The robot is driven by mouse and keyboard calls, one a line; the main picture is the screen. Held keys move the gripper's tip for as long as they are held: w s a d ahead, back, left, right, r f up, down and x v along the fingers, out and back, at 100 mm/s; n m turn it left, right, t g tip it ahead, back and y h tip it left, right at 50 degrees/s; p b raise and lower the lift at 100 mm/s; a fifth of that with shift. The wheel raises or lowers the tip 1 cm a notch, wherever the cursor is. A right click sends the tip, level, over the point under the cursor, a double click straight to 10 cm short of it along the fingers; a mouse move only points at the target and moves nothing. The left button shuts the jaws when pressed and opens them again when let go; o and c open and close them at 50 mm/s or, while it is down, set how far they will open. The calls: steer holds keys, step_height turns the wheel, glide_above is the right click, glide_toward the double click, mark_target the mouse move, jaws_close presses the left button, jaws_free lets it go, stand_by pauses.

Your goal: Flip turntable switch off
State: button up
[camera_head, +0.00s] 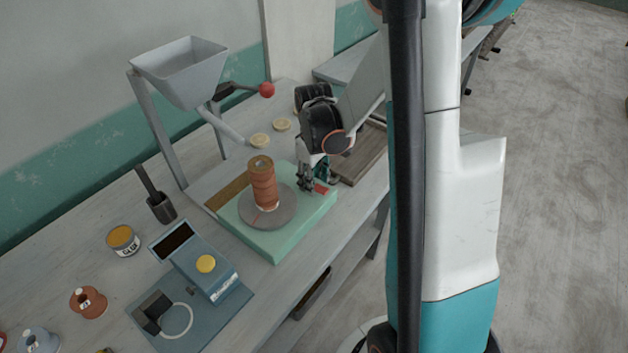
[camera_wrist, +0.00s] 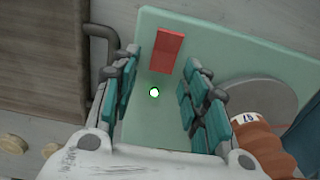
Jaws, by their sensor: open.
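A red rectangular switch (camera_wrist: 168,50) lies on the green base, also visible in the head view (camera_head: 322,188). My gripper (camera_wrist: 158,85) is open and empty above the base corner. Whether a finger touches the switch cannot be told.
A grey hopper (camera_head: 180,70) with a red-knobbed lever (camera_head: 266,90) stands behind left.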

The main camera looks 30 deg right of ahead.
mark_target(326, 191)
jaws_close()
steer(key=shift+s+d+t+y+b, duration=0.2)
steer(key=shift+s+t+y+b, duration=0.3)
steer(key=shift+t, duration=0.7)
steer(key=shift+s+r+t+y+b, duration=0.15)
steer(key=shift+t+b, duration=0.1)
steer(key=shift+t, duration=0.25)
steer(key=shift+s+r+t+y+b, duration=0.15)
steer(key=shift+t+b, duration=0.1)
steer(key=shift+t, duration=0.25)
steer(key=shift+w, duration=0.1)
jaws_free()
steer(key=shift+v, duration=3.75)
